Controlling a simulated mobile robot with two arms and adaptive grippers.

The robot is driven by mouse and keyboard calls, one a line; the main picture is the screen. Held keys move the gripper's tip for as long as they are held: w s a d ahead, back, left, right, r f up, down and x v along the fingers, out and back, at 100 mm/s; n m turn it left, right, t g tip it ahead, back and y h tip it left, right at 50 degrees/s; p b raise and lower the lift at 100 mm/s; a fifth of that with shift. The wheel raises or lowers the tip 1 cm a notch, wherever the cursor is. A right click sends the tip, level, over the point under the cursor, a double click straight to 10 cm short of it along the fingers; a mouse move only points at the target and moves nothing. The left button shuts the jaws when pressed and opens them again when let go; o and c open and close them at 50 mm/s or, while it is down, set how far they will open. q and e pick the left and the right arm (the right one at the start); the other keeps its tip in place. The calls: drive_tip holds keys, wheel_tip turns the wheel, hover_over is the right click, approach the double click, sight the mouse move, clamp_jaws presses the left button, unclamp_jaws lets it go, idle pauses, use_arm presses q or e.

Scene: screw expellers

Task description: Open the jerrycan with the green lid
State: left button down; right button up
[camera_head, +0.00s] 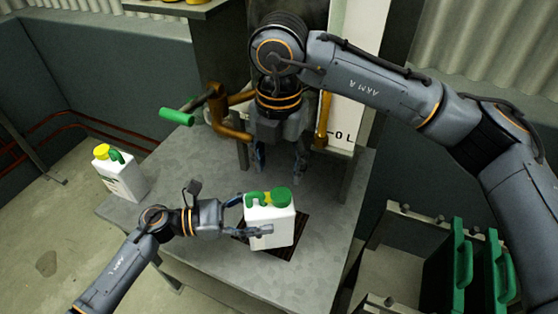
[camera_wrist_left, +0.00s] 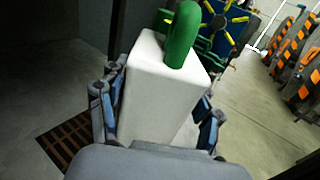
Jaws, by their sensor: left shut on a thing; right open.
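A white jerrycan (camera_head: 268,226) with a green lid (camera_head: 279,197) and a green handle stands on the grey table, over a dark grate. The same jerrycan (camera_wrist_left: 160,85) fills the middle of the left wrist view, with its green handle (camera_wrist_left: 183,35) at the top; its lid cannot be made out there. My left gripper (camera_head: 251,214) is shut on its body from the left, with fingers on both sides. My right gripper (camera_head: 280,160) is open and empty, pointing down behind the jerrycan and apart from it. Its fingers are dim against the dark machine.
A second white jerrycan (camera_head: 121,177) with a yellow lid stands at the table's left edge. A brown pipe with a green-handled lever (camera_head: 177,116) sticks out at the back. Green-handled dark panels (camera_head: 462,262) stand at the right. The table's front left (camera_head: 185,270) and right side are clear.

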sight(280, 193)
drive_tip(key=shift+w+d+f, duration=0.1)
drive_tip(key=shift+f, duration=3.8)
